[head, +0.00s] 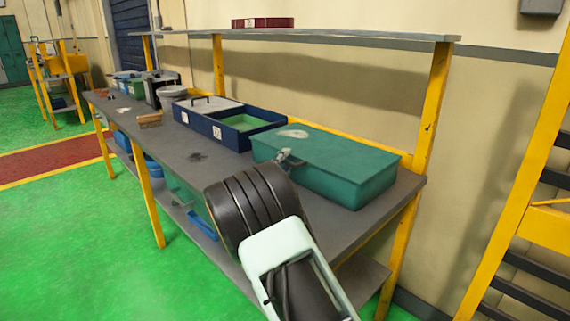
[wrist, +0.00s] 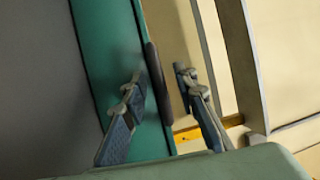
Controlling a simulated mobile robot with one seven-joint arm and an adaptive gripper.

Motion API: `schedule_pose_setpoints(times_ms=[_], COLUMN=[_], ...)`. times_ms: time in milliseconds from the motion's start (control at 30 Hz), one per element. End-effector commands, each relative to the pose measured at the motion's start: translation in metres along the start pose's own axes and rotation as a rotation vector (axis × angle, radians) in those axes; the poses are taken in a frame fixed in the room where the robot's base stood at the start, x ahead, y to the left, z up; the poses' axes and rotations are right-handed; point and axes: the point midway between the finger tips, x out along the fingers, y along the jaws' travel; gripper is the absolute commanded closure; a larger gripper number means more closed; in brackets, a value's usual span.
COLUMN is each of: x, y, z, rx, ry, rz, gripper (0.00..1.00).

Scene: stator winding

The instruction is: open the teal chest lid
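The teal chest (head: 335,168) stands at the near right end of the grey workbench, and its lid (head: 340,148) looks closed. My gripper (head: 287,157) is at the chest's front upper edge, near its left part; my arm hides some of the front face. In the wrist view the teal chest (wrist: 105,50) runs steeply across the picture, with a dark handle-like bar (wrist: 158,85) along its edge. My gripper (wrist: 157,78) is open, one finger on each side of that bar. Whether a finger touches the bar or chest I cannot tell.
A blue open box with a green inside (head: 245,123) stands left of the chest. A grey-lidded box (head: 207,105) with a handle is beyond it. The workbench (head: 185,153) has an upper shelf (head: 330,36) above the chest and a yellow post (head: 432,95) close behind its right end.

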Motion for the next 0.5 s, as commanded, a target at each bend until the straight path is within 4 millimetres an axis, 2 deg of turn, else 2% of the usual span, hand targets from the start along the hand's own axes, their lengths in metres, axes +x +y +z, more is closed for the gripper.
schedule_pose_setpoints(times_ms=[233,467,500], x=[0.0003,0.0002,0.0002], y=[-0.0001,-0.0002,-0.0002], z=[0.0003,0.0002,0.0002], rx=[0.0,0.0,0.0], ry=[-0.001,0.0,-0.001], rz=[0.0,0.0,0.0], gripper=[0.74,1.0,1.0])
